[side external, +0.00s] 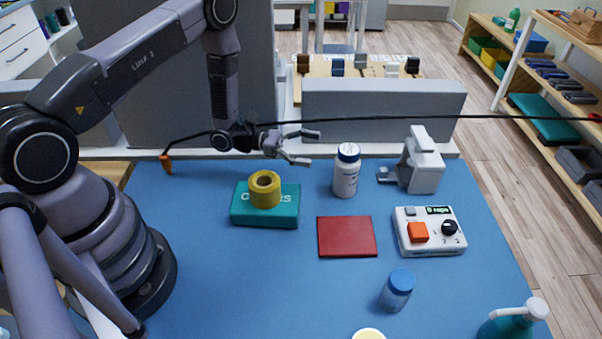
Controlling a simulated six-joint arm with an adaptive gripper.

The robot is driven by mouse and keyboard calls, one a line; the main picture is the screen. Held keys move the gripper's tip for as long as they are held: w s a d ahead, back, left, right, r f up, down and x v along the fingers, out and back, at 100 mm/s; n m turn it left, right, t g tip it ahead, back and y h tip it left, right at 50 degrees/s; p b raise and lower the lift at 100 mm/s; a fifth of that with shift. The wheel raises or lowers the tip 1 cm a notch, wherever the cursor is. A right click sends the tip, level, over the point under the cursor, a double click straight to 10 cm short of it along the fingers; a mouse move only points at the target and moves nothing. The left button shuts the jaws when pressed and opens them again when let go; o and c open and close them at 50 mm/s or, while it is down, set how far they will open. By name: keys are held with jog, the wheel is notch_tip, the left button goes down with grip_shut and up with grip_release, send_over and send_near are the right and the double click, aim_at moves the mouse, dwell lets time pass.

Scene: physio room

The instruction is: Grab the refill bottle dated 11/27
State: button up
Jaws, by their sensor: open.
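A white bottle with a dark blue cap (345,175) stands upright at the back middle of the blue table; its label print is too small to read. A smaller translucent blue bottle with a blue cap (396,293) stands near the front right, with no date readable. A teal bottle with a white top (512,325) is partly cut off at the bottom right. My gripper (312,148) is open and empty, pointing right, in the air to the left of the white bottle and apart from it.
A yellow tape roll (264,188) sits on a teal box (262,217). A red pad (347,238), a control box (429,232) and a white device (420,165) share the table. A grey panel (384,112) stands behind, with a black cable (450,119) crossing.

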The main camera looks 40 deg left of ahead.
aim_at(357, 165)
jog(key=f, duration=0.1)
jog(key=a+f+n+t+y, duration=0.1)
jog(key=f, duration=0.1)
jog(key=f+n, duration=0.1)
jog(key=f, duration=0.1)
jog(key=shift+a+t+y, duration=0.25)
jog(key=shift+t+y, duration=0.05)
jog(key=shift+t, duration=0.1)
jog(key=shift+f+n, duration=0.3)
jog(key=shift+n, duration=0.1)
jog(key=x, duration=0.6)
jog(key=shift+w, duration=0.15)
jog(key=shift+t, duration=0.3)
jog(key=x, duration=0.5)
jog(key=shift+d+r, duration=0.35)
jog(key=shift+c, duration=0.3)
jog(key=c, duration=1.1)
